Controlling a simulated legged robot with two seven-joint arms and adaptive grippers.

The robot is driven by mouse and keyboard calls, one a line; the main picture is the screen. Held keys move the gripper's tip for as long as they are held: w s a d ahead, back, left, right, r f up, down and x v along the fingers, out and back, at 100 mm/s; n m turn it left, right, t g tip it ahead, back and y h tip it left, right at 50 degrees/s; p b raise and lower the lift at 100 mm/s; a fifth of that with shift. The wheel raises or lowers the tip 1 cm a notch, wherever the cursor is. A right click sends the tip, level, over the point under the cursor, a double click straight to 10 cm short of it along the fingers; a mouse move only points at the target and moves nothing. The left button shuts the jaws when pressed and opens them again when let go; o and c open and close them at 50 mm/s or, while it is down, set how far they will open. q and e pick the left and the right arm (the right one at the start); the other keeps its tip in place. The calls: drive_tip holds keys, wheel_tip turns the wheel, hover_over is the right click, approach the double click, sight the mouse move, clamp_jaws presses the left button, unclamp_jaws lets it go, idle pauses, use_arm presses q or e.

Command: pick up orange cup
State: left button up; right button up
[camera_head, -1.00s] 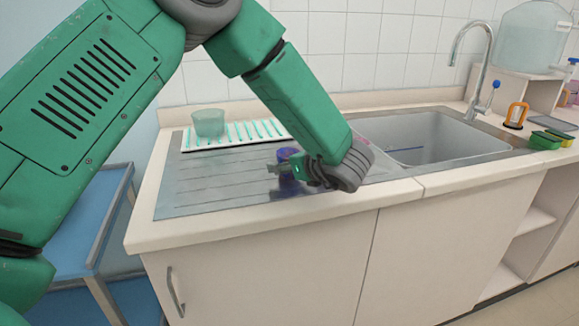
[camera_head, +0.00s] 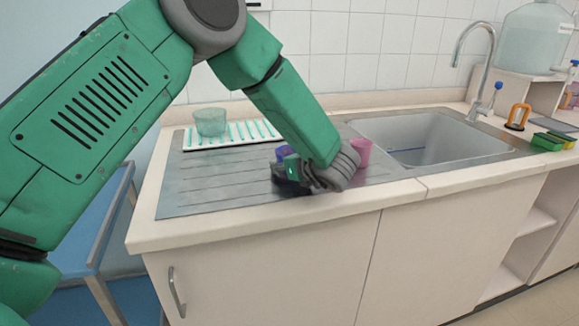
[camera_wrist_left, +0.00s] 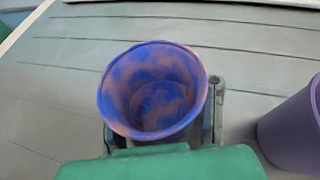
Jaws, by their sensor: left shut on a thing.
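A cup blotched blue and pinkish orange (camera_wrist_left: 152,88) stands between the fingers of my left gripper in the left wrist view, its open mouth facing the camera. In the head view only its blue-purple upper part (camera_head: 284,152) shows, and the gripper hides the rest. My left gripper (camera_head: 284,174) is shut on this cup, over the grooved steel drainboard (camera_head: 215,185). I cannot tell whether the cup's base touches the drainboard. No plainly orange cup shows. My right gripper is not in view.
A pink cup (camera_head: 362,149) stands just right of my left wrist; it looks purple in the left wrist view (camera_wrist_left: 297,132). A translucent green cup (camera_head: 210,122) stands on a white ribbed tray (camera_head: 235,141) behind. The sink basin (camera_head: 420,145) is at right. The drainboard's left part is clear.

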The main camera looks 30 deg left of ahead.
use_arm(q)
drive_tip(key=shift+d+r, duration=0.15)
drive_tip(key=shift+d, duration=0.8)
drive_tip(key=shift+a+r, duration=0.6)
drive_tip(key=shift+r, duration=0.2)
drive_tip(key=r, duration=0.3)
drive_tip(key=d+r, duration=0.1)
drive_tip(key=r, duration=0.1)
drive_tip(key=shift+r+p, duration=0.2)
drive_tip(key=shift+p, duration=0.15)
drive_tip(key=shift+r, duration=0.4)
drive_tip(key=shift+a+r, duration=0.15)
drive_tip(key=shift+r, duration=0.85)
drive_tip(key=shift+a, duration=0.25)
drive_tip(key=shift+d, duration=0.1)
